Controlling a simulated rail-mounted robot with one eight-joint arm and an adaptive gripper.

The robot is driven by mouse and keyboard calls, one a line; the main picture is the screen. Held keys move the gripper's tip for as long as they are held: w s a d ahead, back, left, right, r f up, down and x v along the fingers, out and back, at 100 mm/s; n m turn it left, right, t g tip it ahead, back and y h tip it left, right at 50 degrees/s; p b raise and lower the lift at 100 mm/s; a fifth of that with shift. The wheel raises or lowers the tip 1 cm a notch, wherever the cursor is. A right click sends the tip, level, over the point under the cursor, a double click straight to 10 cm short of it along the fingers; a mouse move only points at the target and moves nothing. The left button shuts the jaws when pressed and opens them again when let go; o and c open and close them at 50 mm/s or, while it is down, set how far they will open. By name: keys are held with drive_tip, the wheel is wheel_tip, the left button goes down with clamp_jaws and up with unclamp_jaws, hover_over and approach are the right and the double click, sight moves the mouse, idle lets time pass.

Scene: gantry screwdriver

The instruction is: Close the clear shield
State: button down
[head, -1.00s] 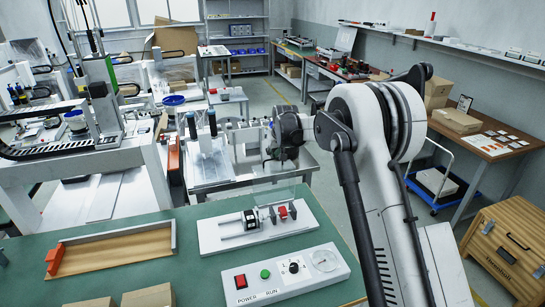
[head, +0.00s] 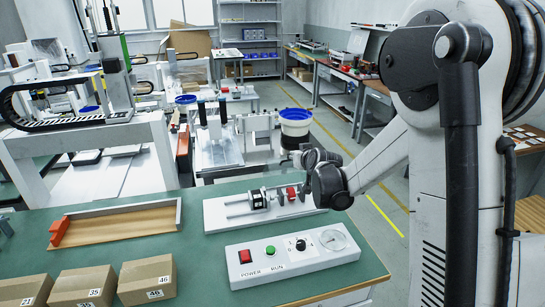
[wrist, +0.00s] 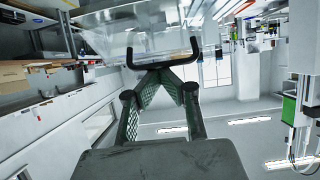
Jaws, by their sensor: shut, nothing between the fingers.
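The clear shield (wrist: 112,36) shows in the upper part of the wrist view as a see-through panel with a black U-shaped handle (wrist: 160,63). My gripper (wrist: 163,77) is shut and empty. Its fingertips are close to the middle of the handle; I cannot tell whether they touch it. In the head view the white fixture plate (head: 222,219) lies on the green table, carrying a black and silver motor-like part (head: 257,199) and a red block (head: 291,193). My wrist is over its right end. The shield's outline and my fingers cannot be made out there.
The control box (head: 250,277) with buttons and a dial stands in front of the fixture on the green table (head: 205,255). A wooden tray (head: 125,220) with a red end lies to the left. Several numbered cartons (head: 148,277) stand at the front left.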

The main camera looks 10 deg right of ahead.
drive_tip(key=shift+s+d+f+b, duration=0.15)
drive_tip(key=shift+s+f+b, duration=1.75)
drive_tip(key=shift+f, duration=0.25)
drive_tip(key=shift+s+d+f+b, duration=0.1)
drive_tip(key=shift+s+f+b, duration=1.75)
drive_tip(key=shift+f, duration=0.35)
drive_tip(key=shift+s+d+f+b, duration=0.15)
drive_tip(key=shift+s+f+b, duration=1.6)
drive_tip(key=shift+s+f, duration=0.35)
drive_tip(key=shift+w+f, duration=0.1)
